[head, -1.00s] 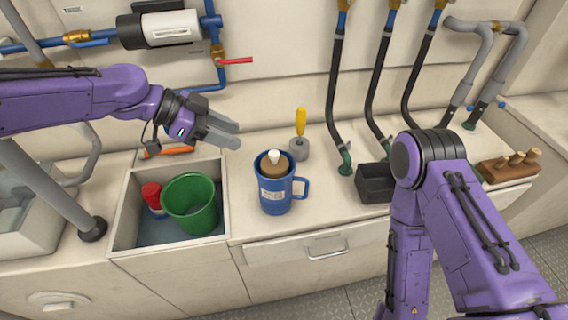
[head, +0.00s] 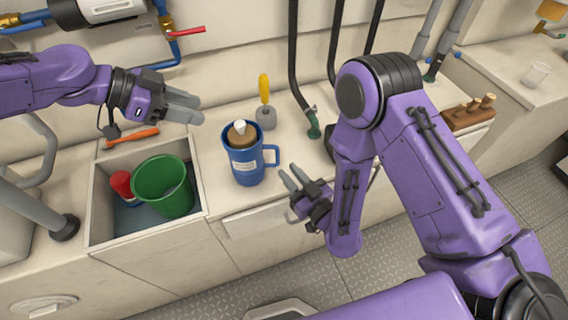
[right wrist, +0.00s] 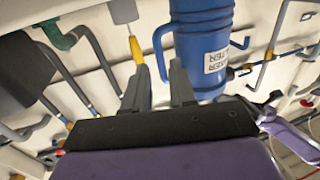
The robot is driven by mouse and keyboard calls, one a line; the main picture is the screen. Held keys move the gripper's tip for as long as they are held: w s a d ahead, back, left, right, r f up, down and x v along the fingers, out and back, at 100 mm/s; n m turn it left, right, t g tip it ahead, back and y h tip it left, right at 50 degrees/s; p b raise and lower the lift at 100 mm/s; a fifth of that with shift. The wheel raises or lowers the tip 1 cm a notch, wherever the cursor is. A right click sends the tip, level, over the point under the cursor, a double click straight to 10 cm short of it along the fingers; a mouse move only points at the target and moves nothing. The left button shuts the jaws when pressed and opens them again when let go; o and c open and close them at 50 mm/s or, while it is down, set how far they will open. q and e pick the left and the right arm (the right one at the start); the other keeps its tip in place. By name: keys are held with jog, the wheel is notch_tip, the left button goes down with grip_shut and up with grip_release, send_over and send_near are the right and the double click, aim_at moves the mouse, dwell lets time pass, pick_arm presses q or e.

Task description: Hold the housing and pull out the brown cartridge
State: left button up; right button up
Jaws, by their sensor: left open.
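The blue housing (head: 247,168) stands upright on the counter with its handle (head: 271,155) to the right. The brown cartridge (head: 241,137) with a white knob sits in its top. My left gripper (head: 199,109) is open and empty, above and left of the housing. My right gripper (head: 289,177) is open, to the right of the handle and apart from it. In the right wrist view the fingers (right wrist: 160,78) are spread and empty, with the housing (right wrist: 203,42) and handle (right wrist: 158,45) ahead. The cartridge is not visible there.
A sunken bin (head: 101,205) at left holds a green bucket (head: 162,188) and a red-topped container (head: 122,184). A yellow-handled tool (head: 264,90) stands behind the housing. Black hoses (head: 297,60) hang at the wall. A brown block with pegs (head: 468,116) lies at right.

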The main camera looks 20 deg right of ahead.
jog(key=x, duration=0.8)
jog(key=shift+w, duration=0.2)
grip_shut()
jog(key=shift+c, duration=1.7)
grip_release()
grip_shut()
